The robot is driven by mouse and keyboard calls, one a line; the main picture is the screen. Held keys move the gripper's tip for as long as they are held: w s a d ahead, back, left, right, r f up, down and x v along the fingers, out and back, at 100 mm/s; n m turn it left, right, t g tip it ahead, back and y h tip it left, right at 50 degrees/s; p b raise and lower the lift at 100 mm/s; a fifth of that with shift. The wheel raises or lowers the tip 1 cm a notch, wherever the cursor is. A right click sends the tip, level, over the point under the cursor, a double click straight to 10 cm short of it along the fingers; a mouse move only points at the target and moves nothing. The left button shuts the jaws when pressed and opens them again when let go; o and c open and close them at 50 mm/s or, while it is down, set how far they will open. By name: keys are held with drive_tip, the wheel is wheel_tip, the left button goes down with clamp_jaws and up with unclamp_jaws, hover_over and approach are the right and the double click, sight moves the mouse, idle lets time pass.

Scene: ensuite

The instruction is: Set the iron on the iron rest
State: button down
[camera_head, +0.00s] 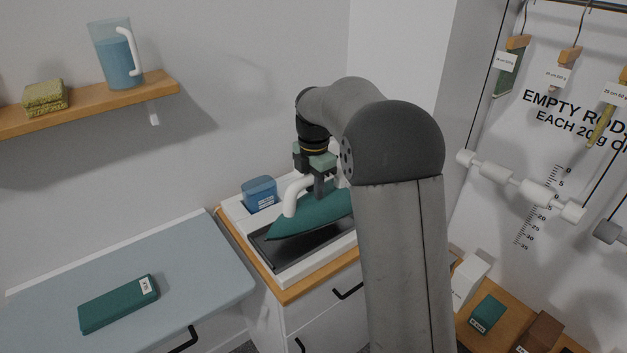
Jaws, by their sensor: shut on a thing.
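The iron (311,214) has a teal body and a white handle (295,195). My gripper (318,184) is shut on the iron's handle, with my arm coming in from the right and hiding the iron's rear end. The iron rest (265,254) looks like a dark tray in a white surround on the cabinet top. The iron is over this tray with its tip toward the left. I cannot tell whether its sole touches the tray or hangs just above it.
A blue container (259,192) stands behind the iron on the white surround.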

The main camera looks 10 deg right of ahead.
sight(306, 200)
drive_tip(key=shift+w+f, duration=0.1)
drive_tip(key=shift+w, duration=0.1)
drive_tip(key=shift+w+f, duration=0.1)
drive_tip(key=shift+f, duration=1.5)
drive_tip(key=shift+f, duration=0.1)
drive_tip(key=c, duration=1.6)
unclamp_jaws()
drive_tip(key=shift+f, duration=0.2)
drive_tip(key=o, duration=0.4)
drive_tip(key=shift+r, duration=0.1)
